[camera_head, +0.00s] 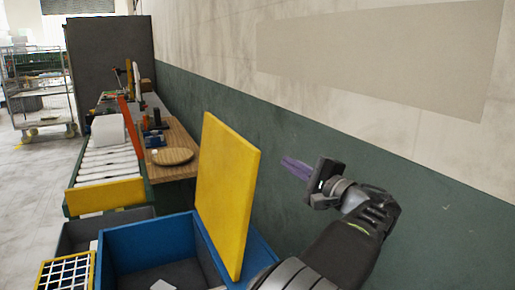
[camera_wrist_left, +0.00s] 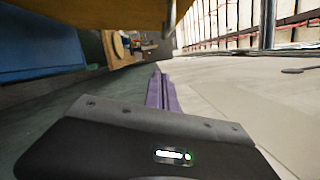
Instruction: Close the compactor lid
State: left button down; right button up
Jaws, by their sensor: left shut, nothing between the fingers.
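The compactor is a blue open-topped box (camera_head: 150,247) at the bottom of the head view, with pale pieces inside. Its yellow lid (camera_head: 225,195) stands up almost vertically at the box's right side, so the box is open. My left gripper (camera_head: 297,168) is to the right of the lid, near its upper half, with its purple fingers shut and empty. A gap shows between the fingers and the lid. In the left wrist view the purple fingers (camera_wrist_left: 160,90) are together, and a yellow panel (camera_wrist_left: 100,12) crosses the top. My right gripper is not in view.
A green and white wall (camera_head: 330,120) runs along the right, close to my left arm. Beyond the box are a roller conveyor (camera_head: 108,162) and a wooden table (camera_head: 180,140). A white grid in a yellow frame (camera_head: 65,273) is at the lower left. A wire trolley (camera_head: 40,95) stands far left.

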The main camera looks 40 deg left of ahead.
pick_arm(q)
jog(key=a+r+p, duration=0.2)
jog(key=a, duration=0.9)
jog(key=shift+s+a+p, duration=0.2)
jog(key=shift+s+p, duration=0.15)
jog(key=shift+r, duration=0.15)
